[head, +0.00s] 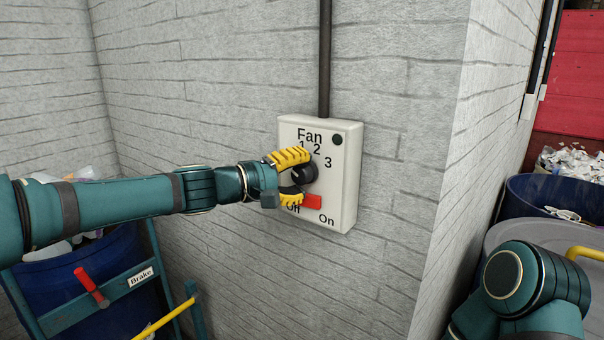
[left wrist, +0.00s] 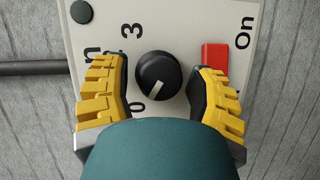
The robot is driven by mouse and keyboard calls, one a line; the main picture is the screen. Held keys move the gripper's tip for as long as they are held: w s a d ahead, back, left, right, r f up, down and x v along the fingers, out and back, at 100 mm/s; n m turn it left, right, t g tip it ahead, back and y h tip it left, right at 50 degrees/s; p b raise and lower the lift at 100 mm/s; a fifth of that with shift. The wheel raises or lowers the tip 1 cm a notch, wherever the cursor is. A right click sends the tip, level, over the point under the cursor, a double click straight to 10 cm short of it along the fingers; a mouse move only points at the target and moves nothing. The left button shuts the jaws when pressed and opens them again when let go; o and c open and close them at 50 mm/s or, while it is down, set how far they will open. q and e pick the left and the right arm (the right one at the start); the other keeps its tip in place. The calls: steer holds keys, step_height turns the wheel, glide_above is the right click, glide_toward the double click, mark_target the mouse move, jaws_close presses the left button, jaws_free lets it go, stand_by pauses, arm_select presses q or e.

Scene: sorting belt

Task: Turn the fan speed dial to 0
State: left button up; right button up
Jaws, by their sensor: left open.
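The fan control box (head: 346,185) is a pale panel on the wall with a round black dial (head: 304,172). The dial also shows in the left wrist view (left wrist: 157,72), where its white mark points down and slightly left, roughly toward the 0. In the left wrist view gaps show between the dial and both fingers (left wrist: 160,88). My right gripper is out of view.
A red Off/On switch (head: 312,201) sits just below the dial, close to the lower finger. A dark conduit (head: 325,60) runs up from the box. A blue bin with a cart frame (head: 95,300) stands lower left; another blue bin (head: 555,195) stands right.

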arm_select(q)
steer(key=v, duration=0.7)
steer(key=shift+a+r, duration=0.1)
steer(key=shift+a, duration=0.05)
